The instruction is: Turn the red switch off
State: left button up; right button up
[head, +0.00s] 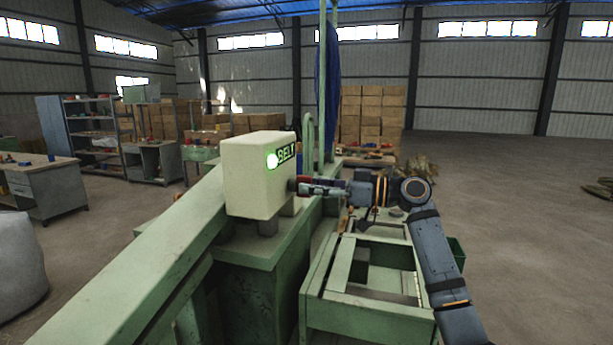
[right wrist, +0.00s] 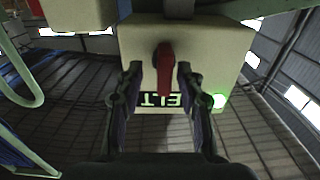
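A cream control box (head: 255,180) with a lit green lamp (head: 271,161) and a label reading BELT stands on a green machine frame. In the right wrist view, the box (right wrist: 200,45) appears upside down, and the red switch (right wrist: 165,68) sticks out from its face. My right gripper (head: 305,187) reaches the side of the box from the right. In the right wrist view, my right gripper's fingers (right wrist: 159,90) stand apart on either side of the switch, with gaps visible. In the head view, the fingers largely hide the switch. My left gripper is not in view.
The green machine frame (head: 180,240) runs under and beside the box. A green post (head: 323,80) with blue cloth (head: 332,90) stands behind the box. Open floor (head: 530,230) lies to the right.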

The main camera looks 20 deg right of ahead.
jog(key=shift+w+a+r, duration=0.25)
jog(key=shift+a, duration=0.8)
jog(key=shift+w+f, duration=0.1)
jog(key=shift+f, duration=0.05)
jog(key=shift+c, duration=0.7)
grip_shut()
jog(key=m, duration=0.4)
jog(key=shift+d, duration=0.2)
jog(key=m+p, duration=0.1)
jog(key=m, duration=0.3)
jog(key=shift+w+m, duration=0.15)
jog(key=shift+m, duration=0.25)
jog(key=m+p, duration=0.2)
jog(key=m, duration=0.2)
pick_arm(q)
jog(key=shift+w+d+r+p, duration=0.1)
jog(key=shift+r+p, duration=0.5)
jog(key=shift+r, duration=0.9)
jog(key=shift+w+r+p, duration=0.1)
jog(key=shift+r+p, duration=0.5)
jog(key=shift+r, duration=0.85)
pick_arm(e)
jog(key=shift+d+m, duration=0.1)
jog(key=shift+m, duration=2.4)
